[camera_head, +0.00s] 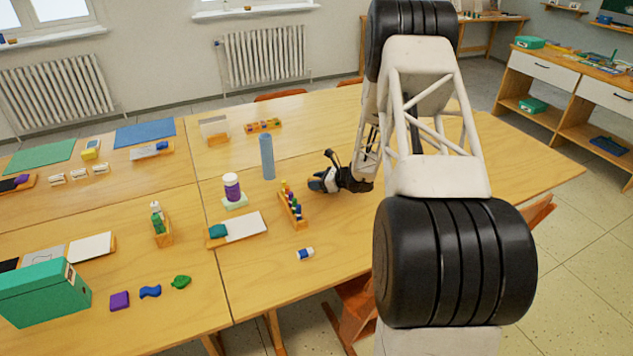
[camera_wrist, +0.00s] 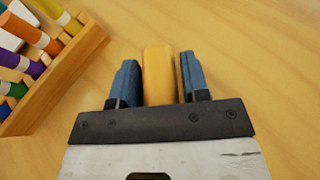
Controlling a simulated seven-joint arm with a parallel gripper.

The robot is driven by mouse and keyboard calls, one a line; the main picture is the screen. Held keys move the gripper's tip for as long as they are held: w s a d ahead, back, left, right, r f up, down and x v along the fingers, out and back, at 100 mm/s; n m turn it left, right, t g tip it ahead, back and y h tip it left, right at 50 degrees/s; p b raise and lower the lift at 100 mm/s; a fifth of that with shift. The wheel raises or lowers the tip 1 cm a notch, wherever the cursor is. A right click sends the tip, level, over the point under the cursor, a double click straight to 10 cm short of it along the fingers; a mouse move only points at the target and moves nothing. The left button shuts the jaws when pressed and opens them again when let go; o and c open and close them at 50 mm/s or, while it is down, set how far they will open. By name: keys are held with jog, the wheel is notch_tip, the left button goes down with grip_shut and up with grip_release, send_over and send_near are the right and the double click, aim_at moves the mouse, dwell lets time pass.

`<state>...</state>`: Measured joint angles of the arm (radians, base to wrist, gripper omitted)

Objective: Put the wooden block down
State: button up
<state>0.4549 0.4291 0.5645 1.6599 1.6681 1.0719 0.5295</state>
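The wooden block (camera_wrist: 158,78) is a plain yellow-tan bar in the wrist view. It lies between the two blue fingers of my gripper (camera_wrist: 160,62), its far end slightly beyond the fingertips. Narrow strips of table seem to show between the block and the fingers, wider on the right, so the fingers look open around it. In the head view my gripper (camera_head: 319,184) is low over the right table, to the right of a rack. The block cannot be made out there. Whether it touches the table is hard to tell.
The wooden rack (camera_head: 293,209) of coloured pieces stands close to my gripper; it also shows in the wrist view (camera_wrist: 62,72). A blue cylinder (camera_head: 267,157) stands behind it. The table (camera_head: 440,178) is clear to the right.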

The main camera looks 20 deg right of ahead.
jog(key=shift+o, duration=1.2)
jog(key=shift+r, duration=0.1)
jog(key=shift+r, duration=0.1)
jog(key=v, duration=1.2)
jog(key=shift+a+r, duration=0.1)
